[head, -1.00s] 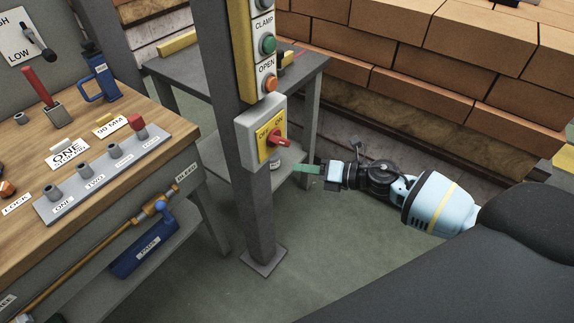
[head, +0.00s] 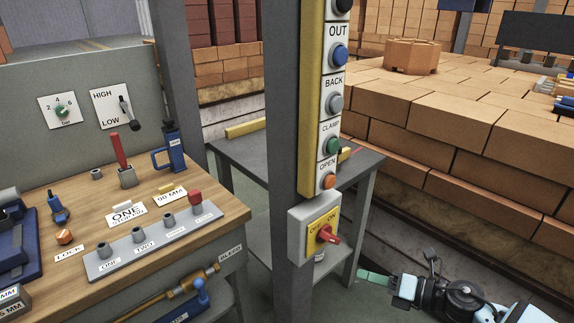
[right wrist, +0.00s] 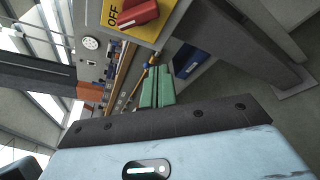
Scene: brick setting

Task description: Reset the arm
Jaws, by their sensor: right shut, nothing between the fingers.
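My right gripper (head: 374,277) is at the lower right of the head view, with its green fingers pointing left. It is shut and empty, a little to the right of and below the red rotary switch (head: 326,235) on its yellow OFF/ON plate. In the right wrist view the green fingers (right wrist: 157,88) lie together with nothing between them. The red switch knob (right wrist: 138,14) shows above them there, apart from the fingertips. My left gripper is not in view.
A grey post (head: 285,130) carries a yellow button panel (head: 318,100). A wooden workbench (head: 90,215) with levers and sockets stands at left. A grey table (head: 240,158) is behind the post. Stacked bricks (head: 450,120) fill the right. Grey floor shows in the right wrist view.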

